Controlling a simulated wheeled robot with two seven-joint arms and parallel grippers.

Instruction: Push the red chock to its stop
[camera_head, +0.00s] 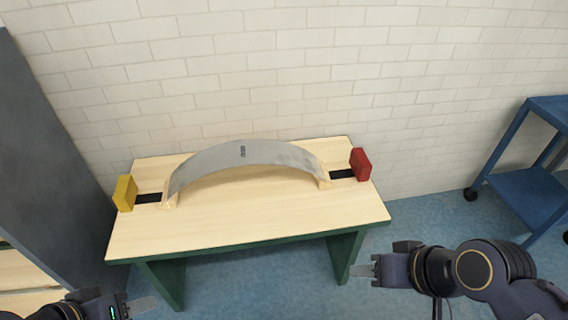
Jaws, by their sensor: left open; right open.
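The red chock (360,164) stands at the right end of the wooden table, at the outer end of a dark slot (342,174). A yellow chock (125,193) stands at the left end by a matching slot (148,198). A grey curved piece (245,153) arches between them on small wooden feet. A gap of dark slot shows between each chock and the arch. My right gripper (360,270) is open and empty, in front of the table's right part and apart from the chock. My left gripper (140,306) is open at the bottom left, partly cut off by the frame edge.
The table (250,215) has a clear front area and green legs. A white brick wall (300,70) rises behind it. A blue cart (525,185) stands at the right. A dark grey panel (50,140) stands at the left.

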